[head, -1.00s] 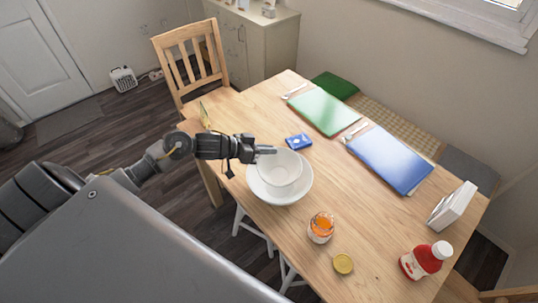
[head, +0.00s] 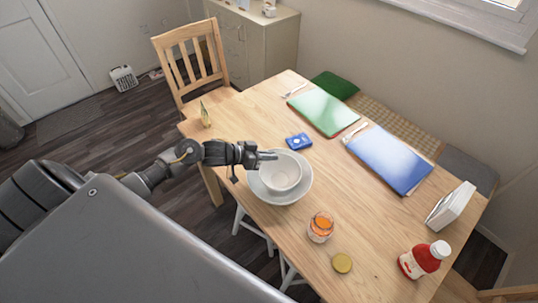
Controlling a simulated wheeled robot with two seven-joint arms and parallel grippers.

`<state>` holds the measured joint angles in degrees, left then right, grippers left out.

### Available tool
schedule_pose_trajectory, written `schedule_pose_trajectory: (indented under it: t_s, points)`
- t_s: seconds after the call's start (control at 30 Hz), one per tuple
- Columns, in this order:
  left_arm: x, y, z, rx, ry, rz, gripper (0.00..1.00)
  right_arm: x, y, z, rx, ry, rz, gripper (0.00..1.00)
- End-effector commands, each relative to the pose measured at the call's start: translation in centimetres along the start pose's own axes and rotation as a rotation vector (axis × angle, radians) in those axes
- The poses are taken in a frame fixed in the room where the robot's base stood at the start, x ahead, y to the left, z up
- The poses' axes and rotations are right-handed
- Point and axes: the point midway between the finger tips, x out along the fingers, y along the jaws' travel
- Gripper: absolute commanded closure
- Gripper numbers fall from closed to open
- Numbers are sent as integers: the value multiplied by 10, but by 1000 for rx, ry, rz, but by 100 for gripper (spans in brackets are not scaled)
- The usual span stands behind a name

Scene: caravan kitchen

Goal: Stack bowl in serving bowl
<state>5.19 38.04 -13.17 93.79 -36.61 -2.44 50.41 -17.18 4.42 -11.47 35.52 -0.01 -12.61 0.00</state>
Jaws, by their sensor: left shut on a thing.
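A white bowl (head: 284,173) is inside the wider white serving bowl (head: 303,193) on the wooden table, near its left edge. The bowl looks roughly upright; whether it rests on the serving bowl's bottom I cannot tell. My left gripper (head: 268,157) comes in from the left and is shut on the bowl's left rim. The gripper hides a little of both rims on that side. My right gripper is not in view.
A blue packet (head: 299,141) lies close behind the bowls. A chair (head: 190,62) stands behind the table.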

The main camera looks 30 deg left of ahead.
Motion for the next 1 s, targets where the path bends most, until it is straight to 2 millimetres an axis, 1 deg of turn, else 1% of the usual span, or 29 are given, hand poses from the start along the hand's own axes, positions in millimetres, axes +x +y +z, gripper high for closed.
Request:
schedule_pose_trajectory:
  t_s: [0.37,0.4,0.57,0.87,1.0]
  points:
    - [4,-2,8,-1,2,1,100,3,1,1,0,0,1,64]
    - [4,-2,9,-1,0,0,92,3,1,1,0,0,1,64]
    - [4,-2,8,-1,0,1,71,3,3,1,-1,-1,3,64]
    - [3,-2,7,0,0,0,71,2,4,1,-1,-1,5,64]
    - [-3,2,-7,1,2,0,71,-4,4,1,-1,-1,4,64]
